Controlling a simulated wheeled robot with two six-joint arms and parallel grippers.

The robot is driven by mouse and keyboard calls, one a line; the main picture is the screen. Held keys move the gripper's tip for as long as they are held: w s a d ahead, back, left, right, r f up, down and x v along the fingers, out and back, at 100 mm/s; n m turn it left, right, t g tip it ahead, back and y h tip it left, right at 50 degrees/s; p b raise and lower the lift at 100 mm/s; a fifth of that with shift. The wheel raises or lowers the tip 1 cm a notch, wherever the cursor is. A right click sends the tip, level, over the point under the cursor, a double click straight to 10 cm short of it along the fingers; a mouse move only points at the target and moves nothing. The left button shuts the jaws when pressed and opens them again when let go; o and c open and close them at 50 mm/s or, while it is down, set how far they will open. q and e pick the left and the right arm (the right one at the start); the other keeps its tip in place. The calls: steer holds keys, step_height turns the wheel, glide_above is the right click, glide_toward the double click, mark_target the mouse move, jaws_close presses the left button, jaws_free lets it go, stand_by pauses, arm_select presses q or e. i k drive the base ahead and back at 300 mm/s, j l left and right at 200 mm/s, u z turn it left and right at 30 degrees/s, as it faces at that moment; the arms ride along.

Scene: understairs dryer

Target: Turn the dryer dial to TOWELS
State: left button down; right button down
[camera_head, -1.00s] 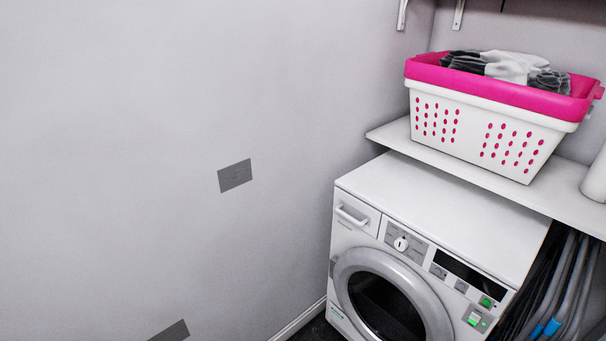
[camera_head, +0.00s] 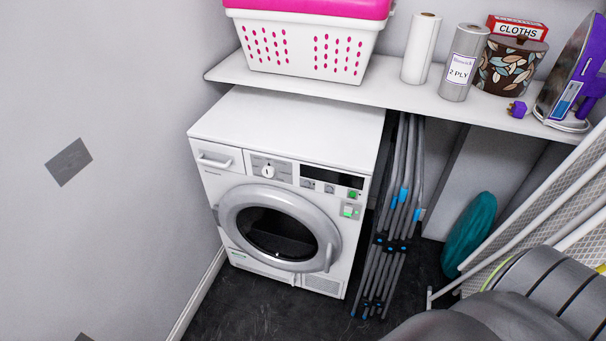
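The white dryer (camera_head: 285,130) stands on the dark floor against the left wall, under a shelf. Its round white dial (camera_head: 268,172) sits on the front panel, right of the drawer handle (camera_head: 214,161) and left of a dark display (camera_head: 333,176). The dial labels are too small to read. The round door (camera_head: 280,230) with its grey ring looks shut. Neither of my grippers shows.
The shelf (camera_head: 300,88) holds a pink and white basket (camera_head: 305,45), rolls, a patterned pot (camera_head: 508,66) and an iron (camera_head: 572,75). Folded grey poles (camera_head: 392,220) stand right of the dryer. An ironing board (camera_head: 540,205) leans at the right. Floor in front of the dryer is clear.

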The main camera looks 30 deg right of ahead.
mark_target(268, 170)
steer(key=i+j, duration=0.3)
steer(key=z, duration=0.45)
steer(key=j+z, duration=0.15)
steer(key=z, duration=0.25)
steer(key=j+z, duration=0.1)
steer(key=z, duration=0.35)
